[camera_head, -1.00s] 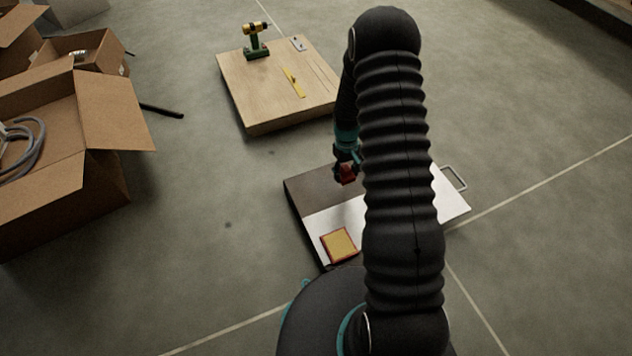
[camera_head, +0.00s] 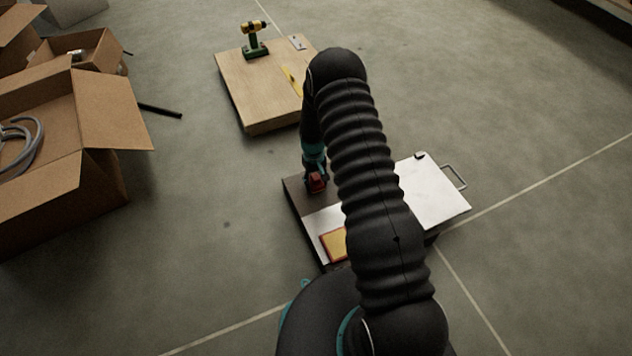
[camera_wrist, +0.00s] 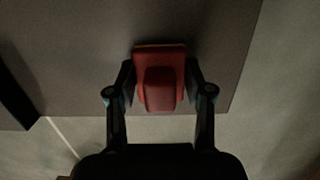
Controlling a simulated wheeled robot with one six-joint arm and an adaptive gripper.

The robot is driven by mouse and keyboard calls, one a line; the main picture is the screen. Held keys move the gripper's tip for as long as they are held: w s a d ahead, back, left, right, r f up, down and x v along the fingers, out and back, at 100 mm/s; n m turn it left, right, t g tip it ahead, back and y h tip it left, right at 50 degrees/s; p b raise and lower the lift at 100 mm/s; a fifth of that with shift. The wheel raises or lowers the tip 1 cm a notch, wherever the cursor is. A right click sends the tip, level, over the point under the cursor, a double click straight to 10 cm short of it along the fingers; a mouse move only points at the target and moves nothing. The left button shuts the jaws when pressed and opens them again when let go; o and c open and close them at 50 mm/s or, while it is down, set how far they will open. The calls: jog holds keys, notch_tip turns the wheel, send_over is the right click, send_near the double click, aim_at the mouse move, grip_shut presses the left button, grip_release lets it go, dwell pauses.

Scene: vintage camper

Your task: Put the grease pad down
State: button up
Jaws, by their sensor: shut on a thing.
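My gripper (camera_wrist: 160,80) is shut on a red block-like pad with a raised grip, which I take to be the grease pad (camera_wrist: 161,92). A finger presses on each side of it. In the head view the grease pad (camera_head: 317,183) is a small red shape at the end of my arm, over the dark part of a low flat platform (camera_head: 298,194). I cannot tell whether it touches the surface.
The platform has a pale section with a red-rimmed yellow square (camera_head: 332,243), and a white panel (camera_head: 433,190) with a metal handle. Behind stands a wooden board (camera_head: 243,92) with a drill (camera_head: 254,40). Open cardboard boxes (camera_head: 60,150) stand left. My arm hides part of the platform.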

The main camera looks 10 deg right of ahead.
jog(key=shift+f, duration=0.3)
jog(key=o, duration=1.1)
